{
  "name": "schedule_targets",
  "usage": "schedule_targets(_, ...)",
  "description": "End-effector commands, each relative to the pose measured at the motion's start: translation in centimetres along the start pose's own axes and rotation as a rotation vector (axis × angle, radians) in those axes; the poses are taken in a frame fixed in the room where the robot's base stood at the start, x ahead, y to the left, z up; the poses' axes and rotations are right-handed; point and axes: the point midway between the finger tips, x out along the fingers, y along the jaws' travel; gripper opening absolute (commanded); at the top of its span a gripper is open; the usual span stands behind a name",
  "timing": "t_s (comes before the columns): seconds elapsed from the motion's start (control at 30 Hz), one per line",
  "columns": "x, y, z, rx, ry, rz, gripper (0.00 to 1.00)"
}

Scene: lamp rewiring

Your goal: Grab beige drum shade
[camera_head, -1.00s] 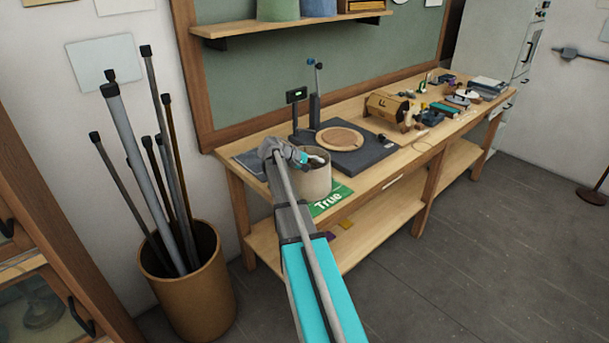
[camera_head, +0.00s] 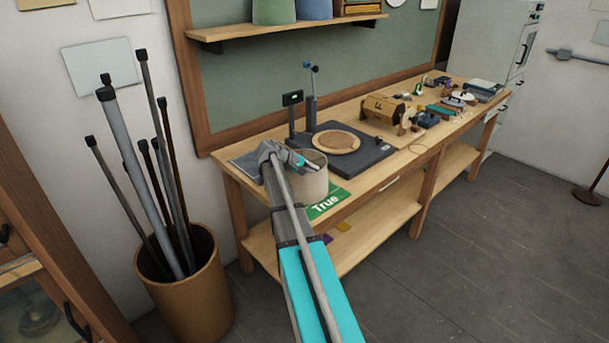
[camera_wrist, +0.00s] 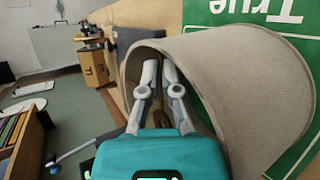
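The beige drum shade (camera_head: 313,182) stands at the near left end of the workbench, open at the top. It fills much of the wrist view (camera_wrist: 245,95), with its open end toward me. My gripper (camera_head: 299,160) is at the shade's upper rim, coming from the left. In the wrist view, both grey fingers (camera_wrist: 159,68) show in the shade's opening, close together with a narrow gap between their tips. I cannot tell whether the fabric wall is between them. The lower part of the shade's inside is hidden by the teal gripper body.
A green "True" sheet (camera_head: 324,205) lies beside the shade. Behind is a dark base with a round wooden disc (camera_head: 335,141) and upright posts (camera_head: 310,99). A wooden box (camera_head: 385,108) and small items crowd the bench's far part. A bin of tubes (camera_head: 192,300) stands left.

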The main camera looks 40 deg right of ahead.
Motion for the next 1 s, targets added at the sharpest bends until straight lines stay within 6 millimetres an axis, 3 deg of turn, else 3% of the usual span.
schedule_targets(0.57,-1.3,2.1,0.5,0.000,0.000,0.000,0.00)
schedule_targets(1.0,-1.1,7.6,2.6,0.001,-0.001,-0.001,0.00)
